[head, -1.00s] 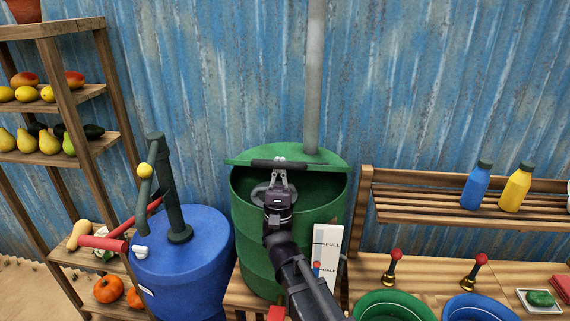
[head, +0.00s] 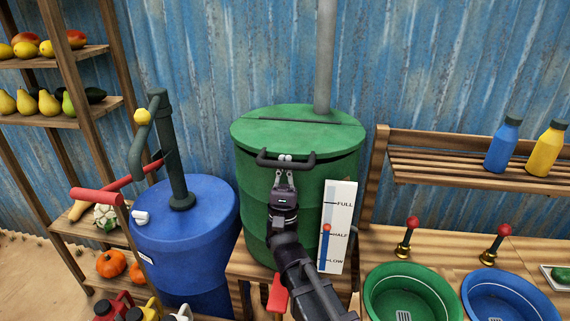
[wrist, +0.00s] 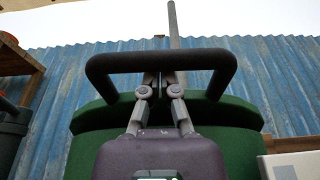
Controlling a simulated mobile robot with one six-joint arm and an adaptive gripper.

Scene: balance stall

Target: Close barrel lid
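The green barrel (head: 335,185) stands upright in the middle of the head view. Its lid (head: 285,134) lies down flat over the top, with no visible gap at the front. A dark U-shaped handle (head: 307,163) sticks out from the lid's front edge. My gripper (head: 285,167) is at the front of the barrel, right at the middle of this handle. In the wrist view the handle (wrist: 205,60) crosses just ahead of my fingertips. The fingers (wrist: 160,84) are nearly together and seem to touch the bar, without visibly clasping it.
A blue barrel (head: 214,226) with a hand pump (head: 172,140) stands close on the left. A white level gauge (head: 338,210) is on the right of the green barrel. Green (head: 372,302) and blue basins (head: 472,295) are at the lower right. A grey pipe (head: 326,55) rises behind.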

